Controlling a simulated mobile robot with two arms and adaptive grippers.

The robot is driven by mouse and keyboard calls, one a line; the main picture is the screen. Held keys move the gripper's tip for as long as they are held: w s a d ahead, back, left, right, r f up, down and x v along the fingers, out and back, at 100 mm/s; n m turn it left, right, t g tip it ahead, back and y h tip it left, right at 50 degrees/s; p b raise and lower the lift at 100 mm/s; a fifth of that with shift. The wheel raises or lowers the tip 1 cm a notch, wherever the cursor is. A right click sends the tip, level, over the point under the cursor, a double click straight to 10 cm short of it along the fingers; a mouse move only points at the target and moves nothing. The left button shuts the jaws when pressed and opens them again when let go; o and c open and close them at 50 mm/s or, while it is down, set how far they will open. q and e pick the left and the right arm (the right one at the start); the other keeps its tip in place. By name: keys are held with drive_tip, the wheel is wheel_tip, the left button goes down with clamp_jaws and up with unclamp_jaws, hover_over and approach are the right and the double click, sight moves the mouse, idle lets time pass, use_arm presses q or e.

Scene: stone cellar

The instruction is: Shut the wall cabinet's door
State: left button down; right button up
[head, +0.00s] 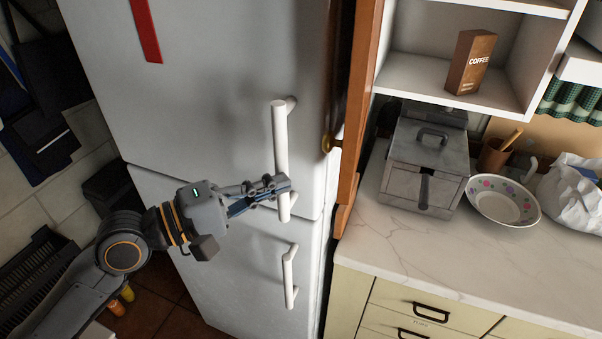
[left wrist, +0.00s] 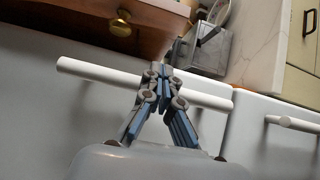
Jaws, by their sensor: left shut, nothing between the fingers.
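The wall cabinet (head: 463,102) has white shelves, with its inside in plain view. Its wooden door (head: 358,100) stands open, seen nearly edge-on, in front of the fridge's right side. A brass knob (head: 327,144) is on the door's left face. The left wrist view shows the door (left wrist: 155,14) and knob (left wrist: 120,24) at the top. My left gripper (head: 287,184) is shut and empty, below and left of the knob. Its fingertips (left wrist: 160,72) overlap the fridge's upper handle; I cannot tell if they touch it. My right gripper is not in view.
The white fridge (head: 215,80) has an upper handle (head: 281,140) and a lower handle (head: 289,275). A coffee box (head: 472,63) stands on the cabinet shelf. A metal fryer (head: 425,165), a bowl (head: 505,203) and a crumpled bag (head: 575,200) are on the counter (head: 440,250).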

sight(320, 168)
use_arm(q)
drive_tip(key=p+x, duration=0.3)
drive_tip(key=x, duration=0.5)
drive_tip(key=shift+w+d+r+p, duration=0.1)
drive_tip(key=shift+d+r+p, duration=0.05)
drive_tip(key=shift+d+p, duration=0.15)
drive_tip(key=shift+w+d, duration=0.15)
drive_tip(key=shift+d, duration=0.2)
